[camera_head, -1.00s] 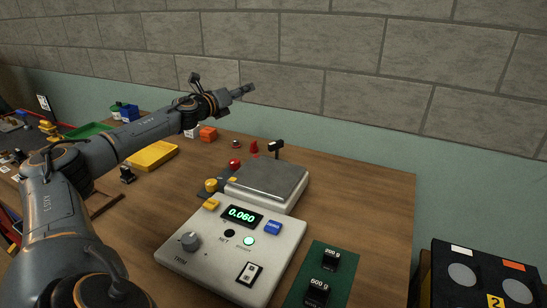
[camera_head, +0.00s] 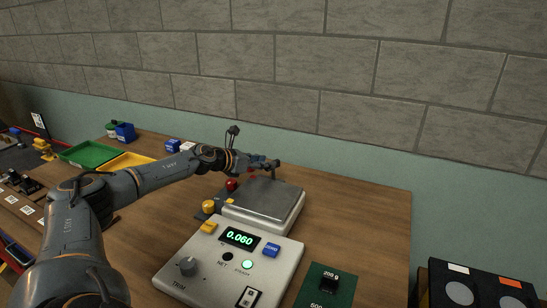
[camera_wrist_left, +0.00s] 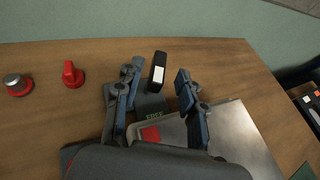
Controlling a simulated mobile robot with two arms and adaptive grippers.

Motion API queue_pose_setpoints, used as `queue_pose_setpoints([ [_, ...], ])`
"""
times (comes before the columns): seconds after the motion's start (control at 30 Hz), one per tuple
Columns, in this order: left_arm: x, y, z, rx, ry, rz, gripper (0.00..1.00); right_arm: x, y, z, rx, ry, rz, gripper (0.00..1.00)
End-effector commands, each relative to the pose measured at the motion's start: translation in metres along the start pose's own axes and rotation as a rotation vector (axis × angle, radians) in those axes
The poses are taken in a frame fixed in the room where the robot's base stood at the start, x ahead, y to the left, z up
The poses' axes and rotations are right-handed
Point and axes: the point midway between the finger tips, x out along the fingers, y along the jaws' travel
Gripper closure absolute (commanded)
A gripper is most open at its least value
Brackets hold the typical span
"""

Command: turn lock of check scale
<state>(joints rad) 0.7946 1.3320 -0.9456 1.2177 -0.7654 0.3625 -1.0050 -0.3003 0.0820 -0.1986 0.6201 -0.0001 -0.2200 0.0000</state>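The check scale (camera_head: 240,254) has a pale body, a metal pan (camera_head: 266,198) and a lit display reading 0.060. In the left wrist view, a black lock lever (camera_wrist_left: 154,90) with a white mark stands at the pan's back edge, beside green FREE lettering and a red patch (camera_wrist_left: 150,134). My left gripper (camera_head: 268,163) is over the back of the scale. In the left wrist view its fingers (camera_wrist_left: 157,76) are open, one on each side of the lever, with visible gaps. In the head view the gripper hides most of the lever. My right gripper is not in view.
Two red knobs (camera_wrist_left: 73,74) (camera_wrist_left: 18,86) stand left of the lever. A green mat (camera_head: 318,285) with black weights lies right of the scale. Yellow (camera_head: 125,162) and green trays (camera_head: 88,153) are at the back left. The wall is behind the table.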

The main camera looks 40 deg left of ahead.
Motion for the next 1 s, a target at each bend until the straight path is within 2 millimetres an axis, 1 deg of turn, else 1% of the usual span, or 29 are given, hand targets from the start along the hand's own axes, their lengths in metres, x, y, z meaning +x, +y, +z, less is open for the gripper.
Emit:
queue_pose_setpoints([
  [0.03, 0.010, 0.000, 0.002, -0.003, -0.003, 0.000, 0.60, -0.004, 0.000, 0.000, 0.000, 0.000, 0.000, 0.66],
  [0.1, 0.021, -0.001, 0.003, -0.002, -0.003, 0.000, 0.60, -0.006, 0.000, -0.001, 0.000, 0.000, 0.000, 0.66],
  [0.3, 0.041, 0.001, 0.000, -0.002, -0.002, 0.002, 0.60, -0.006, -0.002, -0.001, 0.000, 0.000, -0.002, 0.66],
  [0.43, 0.046, 0.001, 0.000, -0.001, -0.001, 0.003, 0.60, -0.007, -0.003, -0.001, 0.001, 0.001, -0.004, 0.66],
  [0.7, 0.048, 0.001, 0.000, 0.000, 0.000, 0.002, 0.60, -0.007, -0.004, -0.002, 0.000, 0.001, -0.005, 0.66],
  [0.73, 0.048, 0.001, 0.000, 0.000, 0.000, 0.002, 0.62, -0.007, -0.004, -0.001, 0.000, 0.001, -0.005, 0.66],
  [0.77, 0.048, 0.001, 0.000, 0.000, -0.001, 0.002, 0.69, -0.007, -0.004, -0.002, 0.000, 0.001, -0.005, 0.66],
  [0.8, 0.047, 0.001, 0.000, 0.000, 0.000, 0.002, 0.77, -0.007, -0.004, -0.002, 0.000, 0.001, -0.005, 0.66],
  [0.87, 0.047, 0.001, 0.000, 0.000, -0.001, 0.002, 0.89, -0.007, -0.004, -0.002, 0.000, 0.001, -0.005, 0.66],
  [0.9, 0.047, 0.001, 0.000, 0.000, -0.001, 0.002, 0.97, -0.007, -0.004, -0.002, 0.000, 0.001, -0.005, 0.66],
  [0.93, 0.047, 0.001, 0.000, 0.000, -0.001, 0.002, 1.00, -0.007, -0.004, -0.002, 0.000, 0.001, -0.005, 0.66],
  [1.0, 0.047, 0.001, 0.000, 0.000, -0.001, 0.002, 1.00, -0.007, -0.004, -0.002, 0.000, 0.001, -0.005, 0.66],
])
